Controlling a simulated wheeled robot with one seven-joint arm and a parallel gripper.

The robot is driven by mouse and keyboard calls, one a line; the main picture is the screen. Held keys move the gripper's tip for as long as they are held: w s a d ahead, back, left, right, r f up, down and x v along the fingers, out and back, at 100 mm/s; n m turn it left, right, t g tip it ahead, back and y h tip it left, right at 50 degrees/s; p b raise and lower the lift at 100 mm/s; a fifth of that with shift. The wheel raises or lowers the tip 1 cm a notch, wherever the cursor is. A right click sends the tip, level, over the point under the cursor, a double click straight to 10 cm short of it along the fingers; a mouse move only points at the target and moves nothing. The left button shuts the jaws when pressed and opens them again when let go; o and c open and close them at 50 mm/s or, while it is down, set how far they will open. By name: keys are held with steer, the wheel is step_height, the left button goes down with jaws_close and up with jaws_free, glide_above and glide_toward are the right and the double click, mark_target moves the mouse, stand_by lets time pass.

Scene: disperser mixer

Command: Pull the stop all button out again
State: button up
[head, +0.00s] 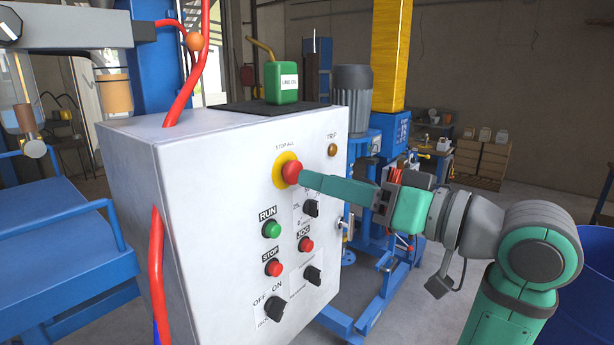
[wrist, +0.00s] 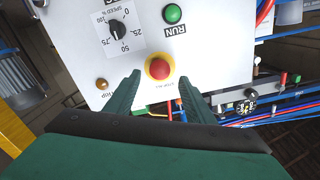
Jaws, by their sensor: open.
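The red stop all button (head: 292,173) sits on a yellow collar on the front of the white control box (head: 125,190), under the label STOP ALL. In the wrist view the red button (wrist: 159,68) shows between my two fingers, near their tips. My gripper (head: 303,176) is green and open. In the head view its fingertips are close to the button's right side, and I cannot tell whether they touch it. The wrist view shows the open gripper (wrist: 156,88) with one finger to each side of the button.
Below the button are a green RUN button (head: 271,229), a red STOP button (head: 273,268), a red JOG button (head: 305,244) and black knobs. An amber TRIP lamp (head: 333,150) is at upper right. A green can (head: 281,82) stands on top. A red hose (head: 156,270) runs along the left.

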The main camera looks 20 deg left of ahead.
mark_target(290, 172)
steer(key=shift+x, duration=2.45)
